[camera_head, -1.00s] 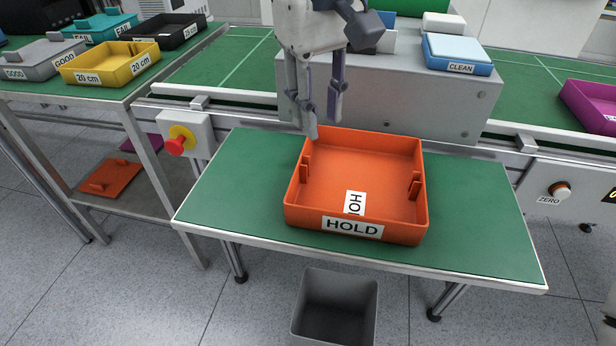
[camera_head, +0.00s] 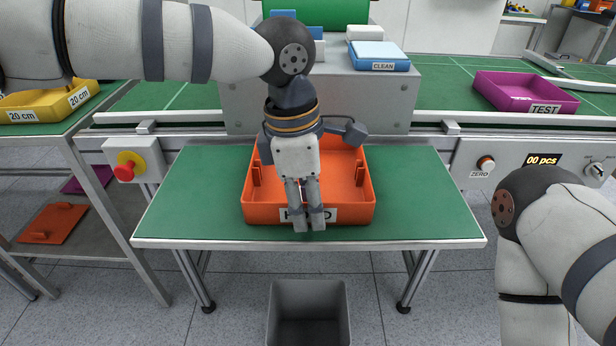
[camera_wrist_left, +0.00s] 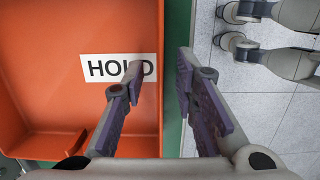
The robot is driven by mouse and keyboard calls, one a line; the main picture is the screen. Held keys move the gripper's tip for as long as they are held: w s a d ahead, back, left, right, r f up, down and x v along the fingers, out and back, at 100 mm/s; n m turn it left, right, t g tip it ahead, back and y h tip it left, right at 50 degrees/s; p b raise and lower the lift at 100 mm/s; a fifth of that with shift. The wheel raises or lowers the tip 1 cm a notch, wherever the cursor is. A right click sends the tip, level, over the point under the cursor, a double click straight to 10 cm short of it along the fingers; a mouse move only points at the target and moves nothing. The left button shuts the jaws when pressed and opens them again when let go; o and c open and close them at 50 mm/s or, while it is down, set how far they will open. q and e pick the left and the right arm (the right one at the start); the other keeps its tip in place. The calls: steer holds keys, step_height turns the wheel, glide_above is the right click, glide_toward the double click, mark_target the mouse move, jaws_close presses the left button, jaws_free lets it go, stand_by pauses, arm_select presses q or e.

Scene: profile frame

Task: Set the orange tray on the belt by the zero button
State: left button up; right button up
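The orange tray (camera_head: 355,215), labelled HOLD, sits on the green side table (camera_head: 425,190). My left gripper (camera_head: 309,225) is at the tray's front wall and partly hides its label. In the left wrist view the fingers (camera_wrist_left: 160,85) are apart, one over the inside of the tray (camera_wrist_left: 60,120) and one outside its wall, with nothing clamped. The white ZERO button (camera_head: 487,163) is on the panel below the belt (camera_head: 440,100), at the right. My right arm shows at the right edge; its gripper is out of sight.
A magenta TEST tray (camera_head: 525,93) stands on the belt above the panel. A grey housing (camera_head: 395,105) with a blue CLEAN tray (camera_head: 380,57) stands across the belt. Belt shows bare between them. A red stop button (camera_head: 125,170) is at left, a grey bin (camera_head: 308,310) in front.

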arm_select(q)
steer(key=shift+f, duration=0.35)
jaws_close()
steer(key=shift+r, duration=0.1)
